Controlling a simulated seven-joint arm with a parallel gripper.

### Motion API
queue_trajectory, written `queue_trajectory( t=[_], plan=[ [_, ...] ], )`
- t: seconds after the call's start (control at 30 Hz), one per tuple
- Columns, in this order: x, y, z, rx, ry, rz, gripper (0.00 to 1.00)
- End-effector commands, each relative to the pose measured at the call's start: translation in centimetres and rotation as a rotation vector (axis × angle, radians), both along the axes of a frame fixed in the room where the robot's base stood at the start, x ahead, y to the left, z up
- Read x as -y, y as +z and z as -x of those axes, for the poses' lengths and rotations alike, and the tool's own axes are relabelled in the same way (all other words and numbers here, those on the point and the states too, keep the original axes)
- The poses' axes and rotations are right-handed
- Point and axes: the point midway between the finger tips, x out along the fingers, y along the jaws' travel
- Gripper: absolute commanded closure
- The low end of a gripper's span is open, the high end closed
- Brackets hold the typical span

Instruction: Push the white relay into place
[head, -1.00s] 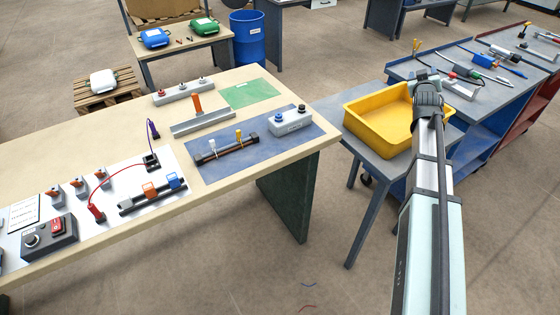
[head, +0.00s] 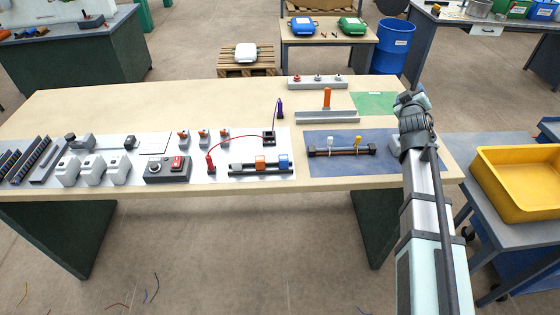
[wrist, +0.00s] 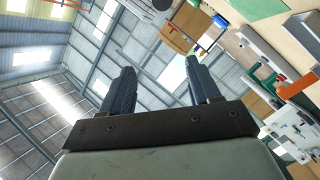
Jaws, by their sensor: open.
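Several white blocks stand in a row on the white panel (head: 215,180) at the left of the bench; one of them is a white block (head: 92,170). I cannot tell for sure which thing is the white relay. A dark rail (head: 240,171) on the panel carries an orange block (head: 260,162) and a blue block (head: 283,161). My gripper (head: 408,98) is above the right end of the bench, far from the white blocks. In the wrist view my gripper (wrist: 162,78) has its two fingers apart with nothing between them.
A blue mat (head: 320,169) holds a dark bar with a white and a yellow clip. A grey channel with an orange post (head: 327,97) stands behind it. A red wire arches over the panel. A yellow tray (head: 520,205) stands on the right side table.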

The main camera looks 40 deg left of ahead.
Motion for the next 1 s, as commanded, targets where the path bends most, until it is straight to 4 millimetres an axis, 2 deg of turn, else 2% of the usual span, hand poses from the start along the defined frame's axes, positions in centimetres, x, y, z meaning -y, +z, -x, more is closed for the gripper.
queue_trajectory(
  t=[0.03, 0.1, 0.27, 0.5, 0.7, 0.87, 1.0],
  plan=[
    [-2.5, -0.1, 1.6, 0.004, 0.032, 0.016, 0.38],
    [-5.4, -0.2, 3.5, 0.011, 0.069, 0.037, 0.38],
    [-11.7, -0.4, 8.3, 0.032, 0.154, 0.085, 0.38],
    [-20.0, -0.6, 16.4, 0.070, 0.279, 0.152, 0.38],
    [-26.1, -0.7, 24.0, 0.111, 0.383, 0.204, 0.38],
    [-30.3, -0.8, 30.5, 0.148, 0.464, 0.244, 0.38],
    [-33.4, -0.9, 36.4, 0.184, 0.534, 0.274, 0.38]
  ],
)
